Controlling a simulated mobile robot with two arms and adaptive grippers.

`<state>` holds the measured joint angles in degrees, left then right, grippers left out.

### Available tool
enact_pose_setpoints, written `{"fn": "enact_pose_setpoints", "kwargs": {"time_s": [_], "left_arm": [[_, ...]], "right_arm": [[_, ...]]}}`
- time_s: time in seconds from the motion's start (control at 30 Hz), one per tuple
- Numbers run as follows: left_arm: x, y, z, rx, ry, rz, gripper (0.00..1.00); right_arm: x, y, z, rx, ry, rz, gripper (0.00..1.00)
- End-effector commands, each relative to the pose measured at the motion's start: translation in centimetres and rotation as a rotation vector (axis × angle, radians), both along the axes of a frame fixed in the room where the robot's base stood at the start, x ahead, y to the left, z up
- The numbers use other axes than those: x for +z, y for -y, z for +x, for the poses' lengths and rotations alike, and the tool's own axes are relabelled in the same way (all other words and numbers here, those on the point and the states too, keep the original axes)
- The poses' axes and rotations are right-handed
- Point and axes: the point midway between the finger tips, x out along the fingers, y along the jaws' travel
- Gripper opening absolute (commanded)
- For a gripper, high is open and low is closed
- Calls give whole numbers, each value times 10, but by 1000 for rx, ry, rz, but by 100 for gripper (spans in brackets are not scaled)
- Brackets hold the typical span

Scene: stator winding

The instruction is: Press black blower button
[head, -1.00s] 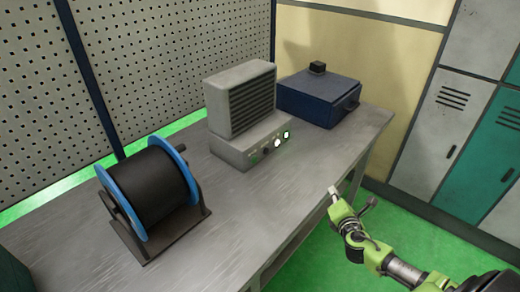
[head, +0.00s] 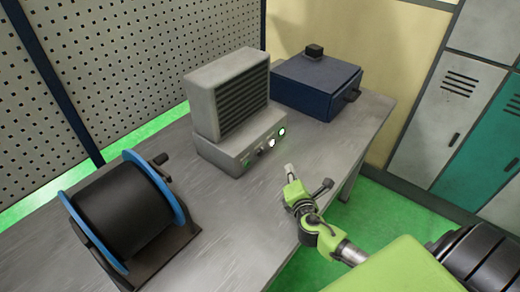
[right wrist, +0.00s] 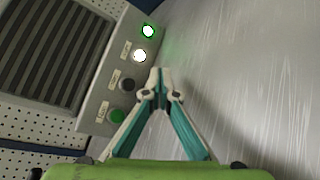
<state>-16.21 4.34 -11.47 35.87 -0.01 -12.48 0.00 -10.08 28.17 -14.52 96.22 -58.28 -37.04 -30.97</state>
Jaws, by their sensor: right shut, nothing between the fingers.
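The blower (head: 228,95) is a grey box with a dark grille, standing on a grey base with a control panel on the table. In the right wrist view the panel (right wrist: 108,68) carries a green button (right wrist: 116,115), the black button (right wrist: 127,85), a lit white one (right wrist: 139,56) and a lit green one (right wrist: 148,31). My right gripper (head: 289,169) is shut and empty, in front of the panel and apart from it. In the right wrist view its fingertips (right wrist: 160,73) appear just right of the black and white buttons. My left gripper is not in view.
The grey table (head: 215,225) is bare in front of the blower. A black spool with blue rims (head: 125,215) stands at the left. A dark blue box (head: 315,85) stands behind right. A perforated wall (head: 110,60) backs the table; lockers (head: 440,110) stand at the right.

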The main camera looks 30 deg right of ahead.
Motion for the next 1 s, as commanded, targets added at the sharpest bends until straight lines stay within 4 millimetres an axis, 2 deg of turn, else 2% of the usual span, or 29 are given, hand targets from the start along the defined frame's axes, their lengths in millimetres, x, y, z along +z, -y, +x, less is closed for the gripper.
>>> {"fn": "enact_pose_setpoints", "kwargs": {"time_s": [0.03,0.1,0.23,0.37,0.6,0.8,1.0], "left_arm": [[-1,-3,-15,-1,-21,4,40],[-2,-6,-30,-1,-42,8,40],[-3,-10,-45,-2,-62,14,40],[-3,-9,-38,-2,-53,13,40],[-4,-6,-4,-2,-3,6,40],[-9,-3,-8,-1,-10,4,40],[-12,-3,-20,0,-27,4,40]], "right_arm": [[0,0,0,0,0,-1,0],[0,0,0,0,0,-1,0],[0,0,2,0,0,-1,0],[0,-4,12,0,2,0,0],[0,-17,43,0,3,1,0],[-1,-27,66,-1,2,0,0],[0,-32,79,0,1,-1,0]]}}
